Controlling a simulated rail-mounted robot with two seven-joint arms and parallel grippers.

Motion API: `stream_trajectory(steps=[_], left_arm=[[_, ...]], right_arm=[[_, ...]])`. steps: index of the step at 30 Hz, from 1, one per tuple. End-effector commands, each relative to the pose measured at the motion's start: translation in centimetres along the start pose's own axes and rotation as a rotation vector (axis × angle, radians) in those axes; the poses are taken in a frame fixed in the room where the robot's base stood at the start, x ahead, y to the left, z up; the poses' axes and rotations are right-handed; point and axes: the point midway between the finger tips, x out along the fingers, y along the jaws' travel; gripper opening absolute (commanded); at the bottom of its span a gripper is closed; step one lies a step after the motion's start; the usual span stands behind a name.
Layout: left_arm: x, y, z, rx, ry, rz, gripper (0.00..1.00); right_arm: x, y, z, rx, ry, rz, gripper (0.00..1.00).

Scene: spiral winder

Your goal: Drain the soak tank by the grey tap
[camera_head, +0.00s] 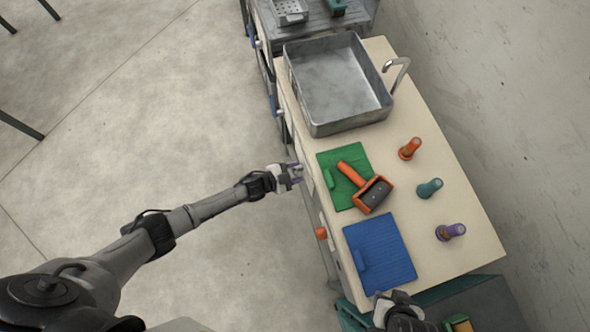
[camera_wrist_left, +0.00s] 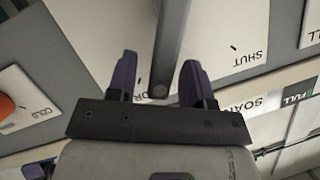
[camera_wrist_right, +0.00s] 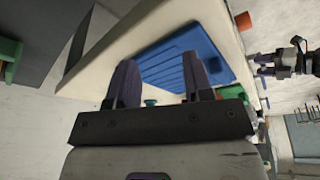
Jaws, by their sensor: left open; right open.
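The grey tap lever (camera_wrist_left: 172,40) shows in the left wrist view as a grey bar between the fingers of my left gripper (camera_wrist_left: 158,75). The fingers stand apart on both sides of it; I cannot tell whether either touches it. A plate beside it reads "SHUT"; another label is partly hidden. In the head view my left gripper (camera_head: 297,172) is at the counter's front side, hiding the lever. The metal basin (camera_head: 322,127), seemingly the soak tank, sits on the counter; its bottom looks grey and bare. My right gripper (camera_head: 386,297) is open and empty at the counter's near end.
An orange knob (camera_head: 321,233) beside a "COLD" plate and a blue-handled tap (camera_head: 280,112) are on the front side. On the counter are a green mat (camera_head: 330,157), an orange-handled tool (camera_head: 375,192), a blue mat (camera_head: 380,250) and three coloured pegs (camera_head: 430,187).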

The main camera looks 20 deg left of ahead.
Motion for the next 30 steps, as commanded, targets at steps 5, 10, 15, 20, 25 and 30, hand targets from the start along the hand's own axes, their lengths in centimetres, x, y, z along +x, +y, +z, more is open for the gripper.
stream_trajectory(steps=[5,10,15,20,25,30], left_arm=[[-0.01,-0.01,-0.01,0.000,0.000,0.000,0.41],[-0.02,-0.01,0.00,0.000,0.000,0.000,0.25],[-0.03,-0.01,0.00,0.000,0.000,0.000,0.09],[-0.03,-0.01,0.01,0.000,0.000,0.000,0.00],[-0.04,0.00,0.01,0.000,0.000,0.000,0.00],[-0.47,-0.33,0.22,-0.016,-0.005,-0.002,0.00]], right_arm=[[0.00,-0.02,-0.01,0.000,0.000,0.000,0.47],[0.00,-0.03,-0.02,0.001,0.000,-0.001,0.47],[0.00,-0.04,-0.02,0.001,0.000,-0.001,0.47],[0.00,-0.04,-0.02,0.001,0.000,-0.001,0.47],[0.00,-0.04,-0.02,0.001,0.000,-0.001,0.47],[-0.26,-0.02,-0.10,0.001,0.000,-0.001,0.47]])
